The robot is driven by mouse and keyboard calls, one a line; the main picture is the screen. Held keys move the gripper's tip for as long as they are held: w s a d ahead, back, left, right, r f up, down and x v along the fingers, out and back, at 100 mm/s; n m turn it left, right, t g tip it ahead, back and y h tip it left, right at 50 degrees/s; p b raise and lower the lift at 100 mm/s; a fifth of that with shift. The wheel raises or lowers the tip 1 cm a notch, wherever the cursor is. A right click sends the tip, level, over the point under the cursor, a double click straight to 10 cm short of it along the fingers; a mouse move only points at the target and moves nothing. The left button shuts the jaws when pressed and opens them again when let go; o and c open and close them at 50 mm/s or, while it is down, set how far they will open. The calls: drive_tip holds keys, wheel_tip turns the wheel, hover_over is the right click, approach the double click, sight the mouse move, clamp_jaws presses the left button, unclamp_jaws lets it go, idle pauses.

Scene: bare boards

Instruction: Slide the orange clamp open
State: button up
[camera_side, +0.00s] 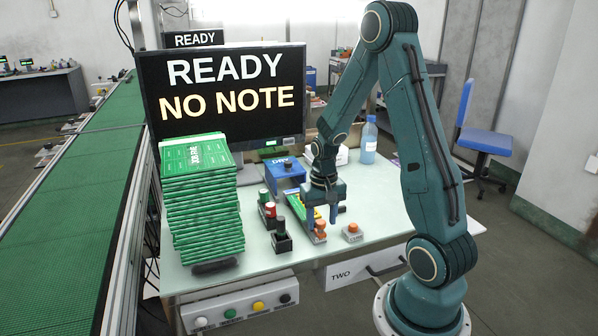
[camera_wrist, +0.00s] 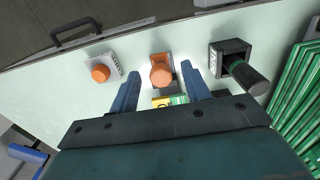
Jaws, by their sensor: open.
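The orange clamp (camera_side: 320,226) sits at the near end of a narrow fixture that holds a green and yellow board (camera_side: 301,208). My gripper (camera_side: 322,217) points down over this end of the fixture. Its blue fingers (camera_wrist: 160,70) are apart, one on each side of the clamp, with visible gaps. I cannot tell how far the fingertips are above the table. My gripper's body hides most of the board in the wrist view.
An orange button on a pale box (camera_side: 352,232) stands just right of the clamp. A black holder with a dark handle (camera_side: 281,236) is to the left. A tall stack of green boards (camera_side: 203,205) stands farther left. A blue DRY box (camera_side: 285,173) is behind. The monitor (camera_side: 228,98) reads READY, NO NOTE.

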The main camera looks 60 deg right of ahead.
sight(322, 223)
wheel_tip(322, 223, up, 14)
drive_tip(key=shift+f, duration=0.15)
idle(0.7)
drive_tip(key=shift+a, duration=0.1)
drive_tip(key=s+a+r+n+t, duration=0.2)
drive_tip(key=s+a+r+n, duration=0.1)
drive_tip(key=a, duration=0.3)
drive_tip(key=s+a+r+n+t, duration=0.1)
drive_tip(key=s+a+r+n, duration=0.2)
drive_tip(key=a, duration=0.4)
drive_tip(key=s+a+r+n+t, duration=0.2)
drive_tip(key=s+a+r+n, duration=0.1)
drive_tip(key=a, duration=0.4)
drive_tip(key=shift+s+a+r+t, duration=0.15)
drive_tip(key=shift+s+r+t, duration=0.05)
drive_tip(key=shift+s+t, duration=0.15)
